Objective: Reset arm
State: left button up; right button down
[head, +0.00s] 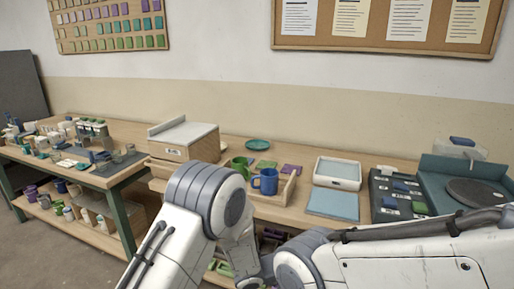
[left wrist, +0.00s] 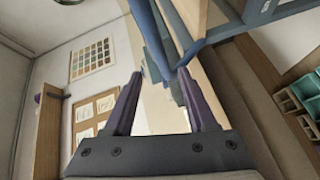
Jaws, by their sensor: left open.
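My left gripper (left wrist: 161,74) shows in the left wrist view with its two dark fingers spread apart and nothing held between them. Beyond the fingertips are a pale surface and blue-grey bars, seen at a tilt. In the head view, white and grey links of my two arms fill the lower middle and lower right. I cannot make out either gripper's fingers there. My right gripper is not seen.
A wooden workbench bears a blue mug (head: 265,182), a green mug (head: 241,167), a white tray (head: 338,173), a blue-grey board (head: 333,204) and a dark round disc (head: 476,193). My arm links hide part of its front edge. A cluttered table (head: 128,172) stands at left.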

pick_arm(q)
jog(key=a+r+m+t+y+p, duration=0.3)
jog(key=a+r+t+y+p, duration=0.15)
jog(key=a+r+y, duration=0.65)
jog(key=s+a+r+m+g+y+p, duration=0.2)
jog(key=s+a+g, duration=0.2)
jog(key=s+a, duration=0.3)
jog(key=s+a+r+m+g+y+p, duration=0.1)
jog(key=s+a, duration=0.7)
jog(key=s, duration=0.9)
jog(key=r+g+y+p, duration=0.1)
jog(key=g, duration=0.1)
jog(key=shift+a+r+m+g+y+p, duration=0.2)
jog(key=shift+m+g+y+p, duration=0.1)
jog(key=shift+m+g+p, duration=0.1)
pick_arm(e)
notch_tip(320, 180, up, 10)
pick_arm(q)
jog(key=shift+w, duration=0.1)
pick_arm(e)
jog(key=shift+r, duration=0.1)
